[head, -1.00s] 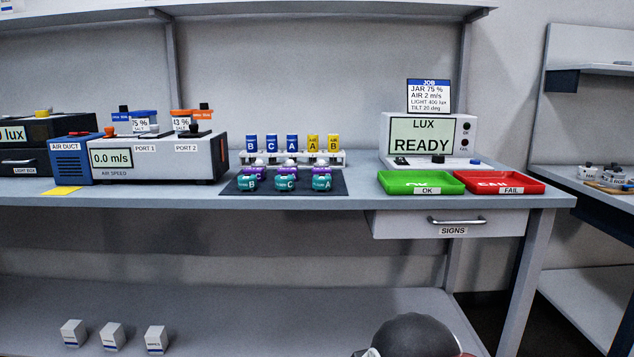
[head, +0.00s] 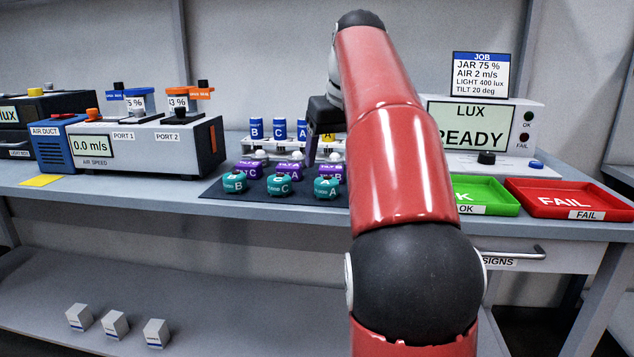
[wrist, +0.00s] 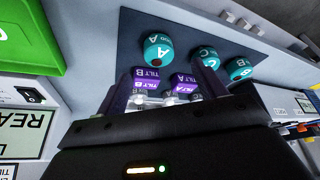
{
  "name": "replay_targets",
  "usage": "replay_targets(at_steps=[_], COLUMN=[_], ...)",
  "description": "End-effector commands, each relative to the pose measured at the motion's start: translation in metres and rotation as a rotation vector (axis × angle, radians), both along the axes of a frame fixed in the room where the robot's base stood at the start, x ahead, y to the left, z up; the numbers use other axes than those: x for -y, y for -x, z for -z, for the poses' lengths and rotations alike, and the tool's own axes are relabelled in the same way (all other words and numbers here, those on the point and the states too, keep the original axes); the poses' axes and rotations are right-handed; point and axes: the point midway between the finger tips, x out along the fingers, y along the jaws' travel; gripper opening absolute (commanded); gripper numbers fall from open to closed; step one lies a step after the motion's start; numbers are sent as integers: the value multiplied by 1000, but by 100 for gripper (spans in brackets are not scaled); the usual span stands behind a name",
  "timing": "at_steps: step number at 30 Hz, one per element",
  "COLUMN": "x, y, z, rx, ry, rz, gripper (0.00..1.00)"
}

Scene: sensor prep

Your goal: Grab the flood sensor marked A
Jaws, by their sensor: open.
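The flood sensor marked A (head: 327,187) is a teal round puck at the right end of the front row on the dark mat (head: 215,190). In the wrist view it (wrist: 158,50) lies beyond the fingertips, near the mat's edge. Teal sensors C (head: 279,185) and B (head: 235,182) stand to its left in the head view. My gripper (wrist: 162,85) is open and points down above the mat. Its fingers appear over the purple tilt sensors, with nothing seen held. In the head view my gripper (head: 312,155) is partly hidden by my arm.
Purple tilt sensors (head: 250,170) stand close behind the teal row. A rack with blue (head: 256,128) and yellow cylinders stands behind them. A green OK tray (head: 487,194) and red FAIL tray (head: 568,200) lie to the right. The air-speed box (head: 150,145) is left.

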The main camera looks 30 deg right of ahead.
Motion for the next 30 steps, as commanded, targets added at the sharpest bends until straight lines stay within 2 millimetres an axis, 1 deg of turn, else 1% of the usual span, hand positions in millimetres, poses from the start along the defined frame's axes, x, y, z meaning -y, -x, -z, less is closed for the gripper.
replay_targets(at_steps=[3,10,15,17,20,25,30], x=[0,1,3,3,3,3,3], y=[-5,-13,-24,-26,-29,-29,-29], z=[15,34,58,65,69,69,68], rx=[-1,-1,0,-1,2,2,2], ry=[-1,-1,-1,-1,0,1,1], rz=[-1,-1,-1,-1,-1,-1,-1], gripper=[70,70,70,70,70,70,48])
